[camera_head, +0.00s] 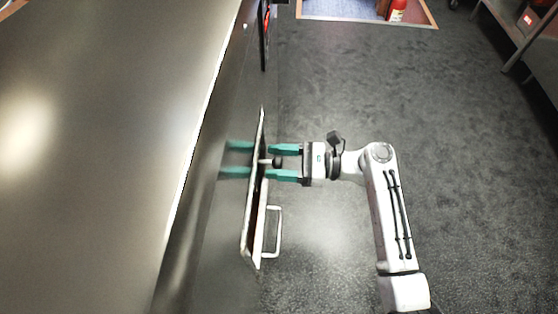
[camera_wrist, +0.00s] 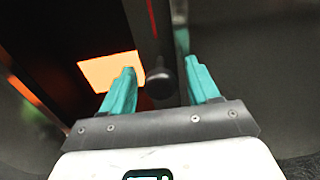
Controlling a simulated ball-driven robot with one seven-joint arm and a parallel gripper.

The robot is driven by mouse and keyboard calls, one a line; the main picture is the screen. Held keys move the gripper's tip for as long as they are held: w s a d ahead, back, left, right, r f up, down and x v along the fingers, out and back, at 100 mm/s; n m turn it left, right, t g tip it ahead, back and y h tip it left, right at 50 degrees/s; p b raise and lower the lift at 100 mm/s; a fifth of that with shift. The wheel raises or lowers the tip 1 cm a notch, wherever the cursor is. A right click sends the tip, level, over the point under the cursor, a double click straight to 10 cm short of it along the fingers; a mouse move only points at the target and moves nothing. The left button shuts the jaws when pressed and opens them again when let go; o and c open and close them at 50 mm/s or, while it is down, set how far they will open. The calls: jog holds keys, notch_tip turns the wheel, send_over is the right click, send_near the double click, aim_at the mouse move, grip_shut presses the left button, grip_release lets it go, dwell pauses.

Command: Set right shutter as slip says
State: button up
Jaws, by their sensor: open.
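My gripper (camera_head: 273,162) is open, its two teal fingers pointing left at the steel front. A dark round knob (camera_head: 278,162) on a short stem lies between the fingers, with gaps on both sides. The knob also shows in the wrist view (camera_wrist: 161,82), between the fingers. The shutter (camera_head: 253,222) appears as a narrow, nearly edge-on panel on the steel front. Beside the panel, a glowing orange patch (camera_wrist: 112,71) shows in a dark opening in the wrist view. I cannot make out a slip in either view.
A pale bar handle (camera_head: 278,232) sticks out just below my gripper in the head view. A long steel counter (camera_head: 110,130) fills the left. Dark carpet (camera_head: 470,150) is open to the right. A red extinguisher (camera_head: 397,10) and steel shelving (camera_head: 530,40) stand far off.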

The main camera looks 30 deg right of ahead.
grip_shut()
dwell(0.5)
